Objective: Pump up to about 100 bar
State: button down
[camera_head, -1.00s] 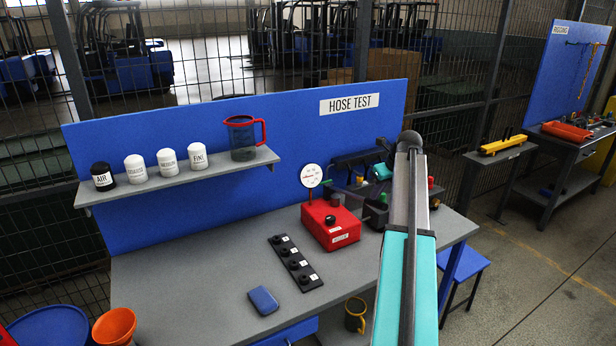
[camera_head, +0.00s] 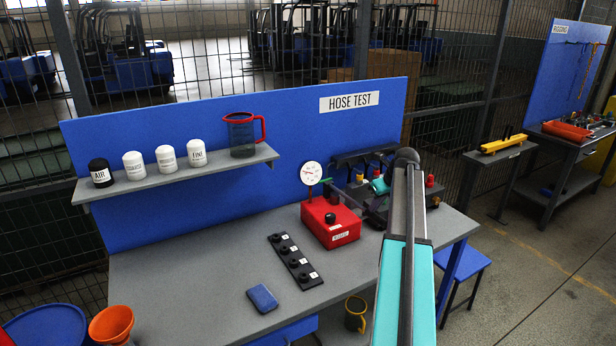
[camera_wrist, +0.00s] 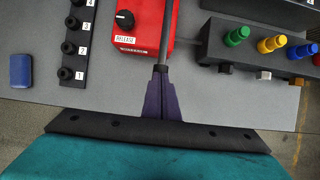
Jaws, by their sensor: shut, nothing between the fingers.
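The red pump box (camera_head: 331,226) stands on the grey bench, with a black release knob (camera_wrist: 125,19) and a RELEASE label on it. Its round white gauge (camera_head: 312,174) is upright at the back; the reading is too small to tell. A dark rod (camera_wrist: 166,30), seemingly the pump lever, crosses the right side of the box in the wrist view. My gripper (camera_wrist: 161,72) is shut and empty, its fingertips at the near end of this rod; I cannot tell whether they touch. In the head view my arm comes in from the right and the fingers are hard to make out.
Right of the box is a black block (camera_wrist: 255,45) with green, yellow and blue capped fittings. A black strip (camera_head: 294,262) with numbered knobs and a blue pad (camera_head: 262,298) lie to the left. A shelf (camera_head: 180,178) holds labelled caps and a jug.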

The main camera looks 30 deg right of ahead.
aim_at(376, 215)
notch_tip(376, 215, down, 5)
jog(key=shift+f+b, duration=0.1)
jog(key=shift+b, duration=0.6)
notch_tip(376, 215, up, 12)
jog(key=p, duration=0.4)
jog(key=shift+f, duration=0.2)
jog(key=shift+f+b, duration=0.4)
jog(key=shift+f, duration=1.55)
jog(key=shift+r+p, duration=0.6)
jog(key=shift+r, duration=1.4)
